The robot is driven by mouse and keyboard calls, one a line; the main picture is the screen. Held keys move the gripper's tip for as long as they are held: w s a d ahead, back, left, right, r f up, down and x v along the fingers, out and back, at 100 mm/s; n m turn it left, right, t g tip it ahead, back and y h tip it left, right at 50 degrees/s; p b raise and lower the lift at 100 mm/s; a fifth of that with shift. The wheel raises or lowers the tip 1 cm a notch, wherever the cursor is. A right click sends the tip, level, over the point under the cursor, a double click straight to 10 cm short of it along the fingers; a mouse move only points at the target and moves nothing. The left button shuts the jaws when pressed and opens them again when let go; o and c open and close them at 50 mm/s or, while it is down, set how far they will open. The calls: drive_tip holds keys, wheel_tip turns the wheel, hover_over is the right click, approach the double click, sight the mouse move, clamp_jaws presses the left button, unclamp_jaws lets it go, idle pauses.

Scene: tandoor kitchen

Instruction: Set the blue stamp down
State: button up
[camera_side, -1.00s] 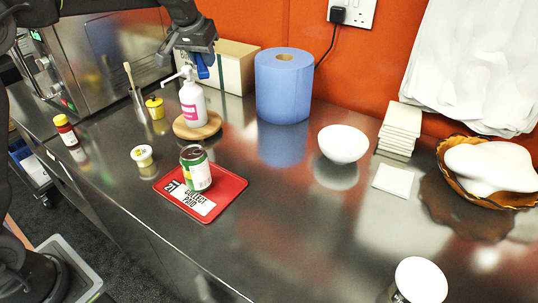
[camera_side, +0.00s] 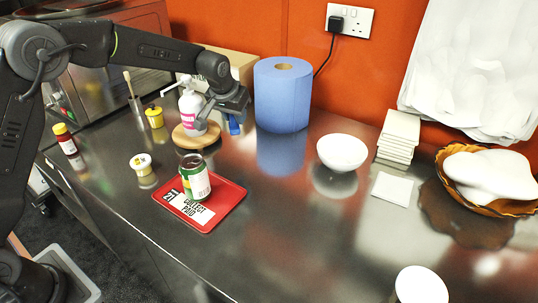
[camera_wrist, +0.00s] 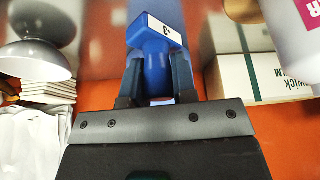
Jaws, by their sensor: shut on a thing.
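The blue stamp (camera_side: 233,125) is between the fingers of my gripper (camera_side: 236,112), held above the steel counter, right of the pump bottle and in front of the blue paper roll. In the wrist view the stamp (camera_wrist: 155,62) sits between both fingers of my gripper (camera_wrist: 158,85), with a white label bearing a dark mark on its end. My gripper is shut on it. The side view shows only a small part of the stamp below the gripper; I cannot tell its exact height above the counter.
A pump bottle (camera_side: 193,110) stands on a round wooden board (camera_side: 197,139). A red tray (camera_side: 229,195) holds a can (camera_side: 195,178). The blue roll (camera_side: 283,95), white bowl (camera_side: 342,152) and stacked white tiles (camera_side: 399,134) stand behind. The counter's middle (camera_side: 290,220) is clear.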

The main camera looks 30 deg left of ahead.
drive_tip(key=w+d+f, duration=0.1)
drive_tip(key=d+f, duration=0.1)
drive_tip(key=d, duration=0.1)
drive_tip(key=w+d+f, duration=0.1)
drive_tip(key=d, duration=0.2)
drive_tip(key=w+d+f, duration=0.1)
drive_tip(key=d+f, duration=0.1)
drive_tip(key=d, duration=0.1)
drive_tip(key=shift+f, duration=2.25)
drive_tip(key=shift+f, duration=0.15)
drive_tip(key=o, duration=0.9)
